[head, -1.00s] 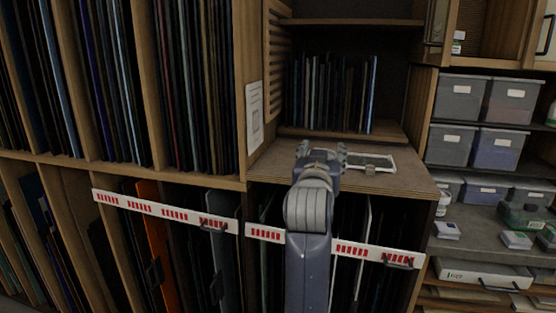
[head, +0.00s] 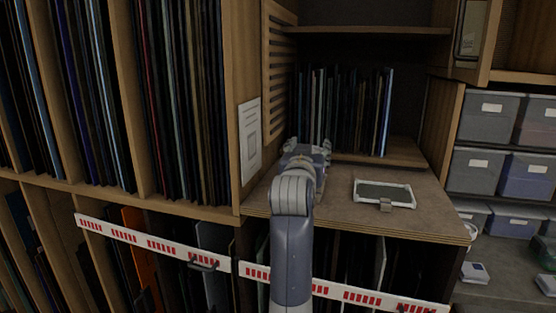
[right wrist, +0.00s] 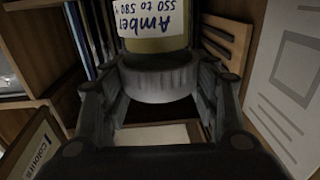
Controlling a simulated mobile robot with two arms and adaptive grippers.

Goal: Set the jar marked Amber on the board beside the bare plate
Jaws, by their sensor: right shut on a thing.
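In the right wrist view, a jar with a white label (right wrist: 152,18) reading "Amber" and "550 to 580" upside down sits between my right gripper's fingers (right wrist: 160,82). Its ridged grey lid (right wrist: 158,78) faces the camera, and the fingers are shut on it. In the head view my right gripper (head: 307,155) is over the left part of the wooden ledge (head: 335,196) and hides the jar. Whether the jar touches the ledge cannot be told. A white-framed flat plate (head: 382,193) with a clip lies on the ledge to the gripper's right. My left gripper is not in view.
Upright sheets (head: 345,105) stand behind the ledge. A wooden side wall with a white notice (head: 250,140) is close on the gripper's left. Grey bins (head: 488,115) fill shelves at right. A red-marked white strip (head: 150,240) crosses the lower racks. Bare ledge surrounds the framed plate.

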